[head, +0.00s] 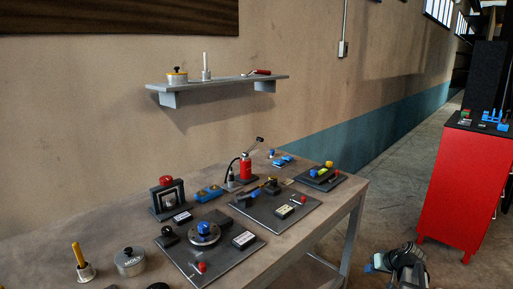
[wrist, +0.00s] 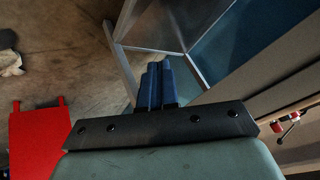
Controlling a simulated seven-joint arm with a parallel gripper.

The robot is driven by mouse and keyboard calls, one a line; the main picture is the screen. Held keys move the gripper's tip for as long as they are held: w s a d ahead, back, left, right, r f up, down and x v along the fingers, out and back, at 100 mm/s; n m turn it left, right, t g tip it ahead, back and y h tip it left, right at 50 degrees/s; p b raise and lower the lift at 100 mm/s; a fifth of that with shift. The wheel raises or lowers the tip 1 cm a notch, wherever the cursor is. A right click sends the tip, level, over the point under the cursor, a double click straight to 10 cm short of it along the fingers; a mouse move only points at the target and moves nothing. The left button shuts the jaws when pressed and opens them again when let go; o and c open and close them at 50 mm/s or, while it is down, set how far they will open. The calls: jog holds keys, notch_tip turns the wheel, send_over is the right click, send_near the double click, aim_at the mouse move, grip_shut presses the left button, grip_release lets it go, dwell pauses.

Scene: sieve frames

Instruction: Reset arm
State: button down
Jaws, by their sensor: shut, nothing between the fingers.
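My gripper (wrist: 157,72) shows in the wrist view with its two blue fingers pressed together and nothing between them. In the head view a part of my arm (head: 402,264) shows low at the right, off the right end of the workbench (head: 336,208). The gripper is apart from the bench and touches nothing that I can see. The fingertips are hard to make out in the head view.
The bench holds black plates (head: 280,217) with small parts, a red pump-like tool (head: 245,168) and a grey weight (head: 129,262). A wall shelf (head: 220,83) is above. A red cabinet (head: 458,190) stands at the right. Open floor (head: 400,170) lies between bench and cabinet.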

jog(key=s+a+f+g, duration=0.4)
jog(key=s+a+f, duration=0.55)
jog(key=f, duration=0.35)
jog(key=s+a+f+g, duration=0.3)
jog(key=s+a+f, duration=0.65)
jog(key=f, duration=0.35)
jog(key=s+a+f+g+h, duration=0.1)
jog(key=s+a+f+g, duration=0.2)
jog(key=s, duration=1.1)
jog(key=s+a+f+n+g+h, duration=0.1)
jog(key=s+f, duration=0.6)
jog(key=s, duration=0.7)
jog(key=shift+a+g+h, duration=0.7)
jog(key=shift+a+g, duration=0.35)
jog(key=shift+g, duration=0.05)
jog(key=shift+w, duration=0.1)
